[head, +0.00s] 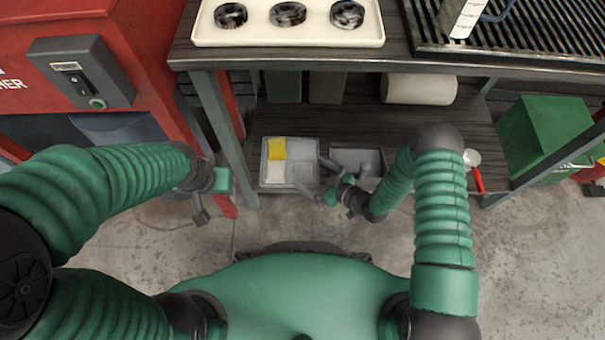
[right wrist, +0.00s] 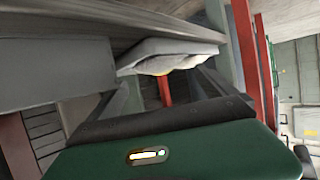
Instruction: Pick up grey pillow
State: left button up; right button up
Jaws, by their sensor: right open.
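A light grey tray (head: 264,160) on the lower shelf holds several small pillows: a yellow one (head: 277,148) at back left, a whitish one (head: 276,173) at front left, and a grey pillow (head: 299,148) at back right. The front right part is partly covered by my gripper. My right gripper (head: 308,173) is open, its fingers spread at the tray's right side, with nothing held.
A second grey bin (head: 345,156) sits right of the tray, partly behind my right wrist. A table leg (head: 228,135) stands close left of the tray. A red machine (head: 75,40) is at left, a green box (head: 545,135) at right.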

jog(key=shift+w+a+f+b, duration=0.8)
jog(key=shift+w+a+f, duration=0.1)
jog(key=shift+f, duration=0.1)
jog(key=shift+r, duration=0.2)
jog(key=shift+a, duration=0.15)
jog(key=c, duration=1.4)
pick_arm(q)
jog(key=shift+d+f, duration=0.25)
jog(key=shift+f, duration=1)
